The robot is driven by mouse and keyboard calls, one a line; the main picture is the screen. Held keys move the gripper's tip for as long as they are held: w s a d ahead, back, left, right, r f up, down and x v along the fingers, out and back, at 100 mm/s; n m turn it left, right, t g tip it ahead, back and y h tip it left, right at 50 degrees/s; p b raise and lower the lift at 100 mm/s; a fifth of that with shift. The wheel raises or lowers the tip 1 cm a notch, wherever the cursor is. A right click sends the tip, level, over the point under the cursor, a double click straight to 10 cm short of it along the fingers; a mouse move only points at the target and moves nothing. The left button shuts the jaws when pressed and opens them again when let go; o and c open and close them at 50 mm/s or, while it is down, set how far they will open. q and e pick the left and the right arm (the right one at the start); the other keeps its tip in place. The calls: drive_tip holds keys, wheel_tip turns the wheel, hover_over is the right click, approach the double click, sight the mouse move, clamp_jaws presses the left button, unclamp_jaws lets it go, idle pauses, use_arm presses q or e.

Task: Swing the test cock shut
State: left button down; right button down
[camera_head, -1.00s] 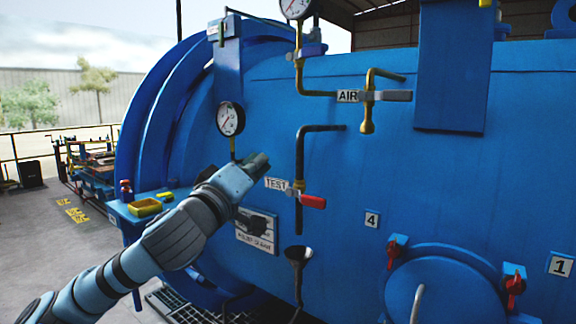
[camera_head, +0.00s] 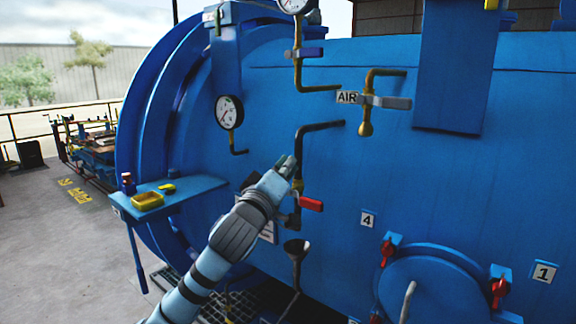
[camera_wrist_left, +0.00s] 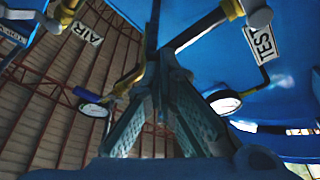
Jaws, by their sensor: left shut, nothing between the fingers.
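The test cock sits on the dark vertical pipe in the middle of the head view. Its red handle (camera_head: 311,204) points right, about level, across the pipe. My left gripper (camera_head: 288,163) is shut and empty. In the head view its fingertips overlap the pipe just above and left of the handle; I cannot tell whether they touch it. The TEST label is hidden behind the gripper there, but the TEST label (camera_wrist_left: 262,42) shows in the wrist view. In the wrist view the shut fingers (camera_wrist_left: 153,65) point up at a pipe. My right gripper is not in view.
The AIR valve (camera_head: 368,103) with its grey lever is above right. A gauge (camera_head: 229,113) hangs at left, and a funnel (camera_head: 297,249) is below the cock. A blue shelf (camera_head: 196,187) carries a yellow tray.

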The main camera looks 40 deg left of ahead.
sight(309, 199)
use_arm(q)
drive_tip(key=shift+d+f+m+t+h+b, duration=0.45)
drive_tip(key=shift+d+f+m+h, duration=0.4)
drive_tip(key=shift+m, duration=1.05)
drive_tip(key=shift+d+f+m+t+h+b, duration=0.2)
drive_tip(key=shift+d+f+m+h+b, duration=0.4)
drive_tip(key=shift+d+f+m, duration=0.9)
drive_tip(key=shift+d+f+m+t+h+b, duration=0.45)
drive_tip(key=shift+f+m+h, duration=0.3)
drive_tip(key=shift+m, duration=1.55)
drive_tip(key=shift+w, duration=0.1)
